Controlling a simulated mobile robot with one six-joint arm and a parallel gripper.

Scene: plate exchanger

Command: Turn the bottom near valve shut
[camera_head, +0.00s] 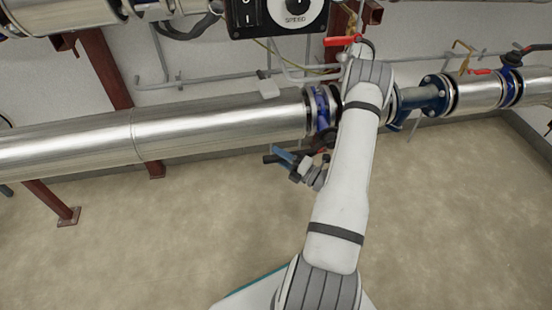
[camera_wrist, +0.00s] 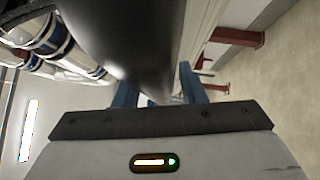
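A blue flanged valve body (camera_head: 322,110) sits in the large silver lower pipe (camera_head: 220,120), partly hidden behind my arm. A red lever (camera_head: 343,40) shows above my arm; I cannot tell which valve it belongs to. My gripper (camera_head: 278,156) is just below the pipe, left of and below the blue body, pointing left. In the wrist view its two blue fingers (camera_wrist: 160,96) are apart. A large dark curved surface (camera_wrist: 130,45) lies close above and behind them. I see nothing clearly gripped. The turning part of the near valve is not clearly visible.
Another blue valve (camera_head: 512,82) is farther right on the pipe line. A black control box marked SPEED (camera_head: 278,14) is above. Red steel supports (camera_head: 103,68) stand behind the pipe. The floor (camera_head: 150,240) below is clear.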

